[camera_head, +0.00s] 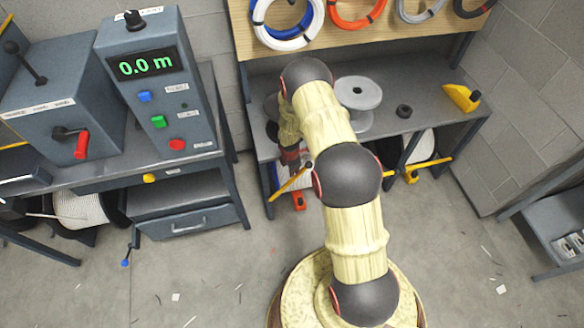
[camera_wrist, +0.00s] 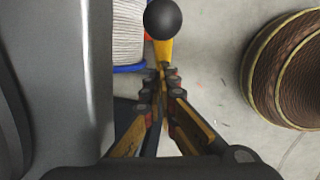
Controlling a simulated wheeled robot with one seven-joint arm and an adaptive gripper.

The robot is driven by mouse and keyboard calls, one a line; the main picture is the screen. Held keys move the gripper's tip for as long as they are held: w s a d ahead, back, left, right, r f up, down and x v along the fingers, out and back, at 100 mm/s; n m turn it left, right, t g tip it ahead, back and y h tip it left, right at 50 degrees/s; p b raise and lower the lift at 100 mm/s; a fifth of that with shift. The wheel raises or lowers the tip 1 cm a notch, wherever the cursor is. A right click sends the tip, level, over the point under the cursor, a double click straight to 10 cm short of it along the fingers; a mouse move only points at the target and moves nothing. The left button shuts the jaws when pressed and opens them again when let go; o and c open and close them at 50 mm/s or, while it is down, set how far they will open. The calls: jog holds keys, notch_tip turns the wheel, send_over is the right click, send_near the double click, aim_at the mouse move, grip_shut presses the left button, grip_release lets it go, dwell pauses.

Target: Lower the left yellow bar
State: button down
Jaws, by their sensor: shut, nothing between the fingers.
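The left yellow bar (camera_head: 288,184) shows in the head view below the bench edge, beside my arm. It slants up to the right and has a dark ball at its upper end. In the wrist view, a yellow bar (camera_wrist: 163,50) with a black ball (camera_wrist: 163,19) lies just beyond my fingertips. My gripper (camera_wrist: 164,75) is shut and empty, with its tips close to the bar; I cannot tell if they touch. Another yellow bar (camera_head: 432,163) is further right under the bench. My arm hides part of the space between them.
A white reel (camera_wrist: 128,35) sits left of the bar in the wrist view, close to the bench's grey surface (camera_wrist: 75,80). A brown round object (camera_wrist: 290,70) stands right. Open floor lies between.

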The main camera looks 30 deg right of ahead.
jog(key=shift+s+d+f+y+p, duration=0.15)
jog(key=shift+d+p, duration=0.2)
jog(key=shift+p, duration=0.7)
jog(key=shift+s+d+y+p, duration=0.15)
jog(key=shift+d+p, duration=0.15)
jog(key=shift+p, duration=0.7)
jog(key=shift+s+d+f+p, duration=0.15)
jog(key=shift+d+f+p, duration=0.15)
jog(key=shift+p, duration=0.4)
jog(key=shift+a, duration=0.1)
